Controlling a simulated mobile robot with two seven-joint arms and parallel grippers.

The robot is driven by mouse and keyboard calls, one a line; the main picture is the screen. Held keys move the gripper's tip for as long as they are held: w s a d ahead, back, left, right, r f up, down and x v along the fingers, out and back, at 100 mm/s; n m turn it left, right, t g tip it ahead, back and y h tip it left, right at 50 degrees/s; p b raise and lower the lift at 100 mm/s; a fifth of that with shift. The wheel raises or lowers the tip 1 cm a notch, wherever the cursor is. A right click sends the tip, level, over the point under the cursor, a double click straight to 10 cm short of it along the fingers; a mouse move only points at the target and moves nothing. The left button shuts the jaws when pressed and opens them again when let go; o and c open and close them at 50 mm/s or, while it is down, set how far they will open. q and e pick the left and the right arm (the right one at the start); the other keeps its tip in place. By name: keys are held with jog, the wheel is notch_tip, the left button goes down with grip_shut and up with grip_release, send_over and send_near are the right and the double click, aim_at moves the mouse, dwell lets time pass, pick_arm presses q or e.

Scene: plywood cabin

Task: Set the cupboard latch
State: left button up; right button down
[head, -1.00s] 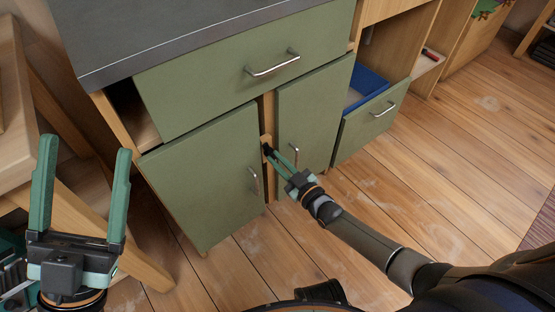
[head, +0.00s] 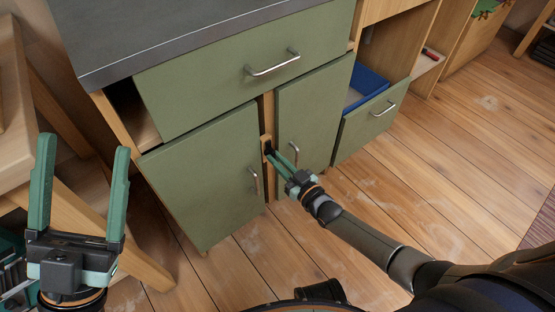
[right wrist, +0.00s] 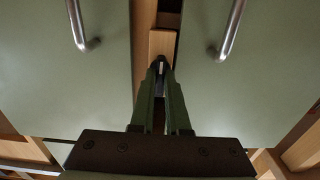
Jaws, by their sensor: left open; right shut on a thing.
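The cupboard has two green lower doors, a left door (head: 205,175) and a right door (head: 312,110), each with a metal handle. A wooden strip between them carries the latch, a small wooden piece (right wrist: 162,44) with a dark part at its lower end. My right gripper (head: 271,152) reaches this strip between the doors. In the right wrist view its fingertips (right wrist: 159,70) are closed on the dark latch part, which they largely hide. My left gripper (head: 84,145) is open and empty at the far left, away from the cupboard.
A green drawer (head: 240,75) under the grey worktop (head: 190,30) sits above the doors. At right, a low drawer (head: 372,118) stands open with a blue tray (head: 368,82) in it. A wooden table leg (head: 125,245) is near my left gripper. The floor at right is clear.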

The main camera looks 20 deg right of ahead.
jog(key=c, duration=0.9)
grip_release()
jog(key=p+v, duration=0.4)
jog(key=v, duration=0.8)
jog(key=shift+s, duration=0.2)
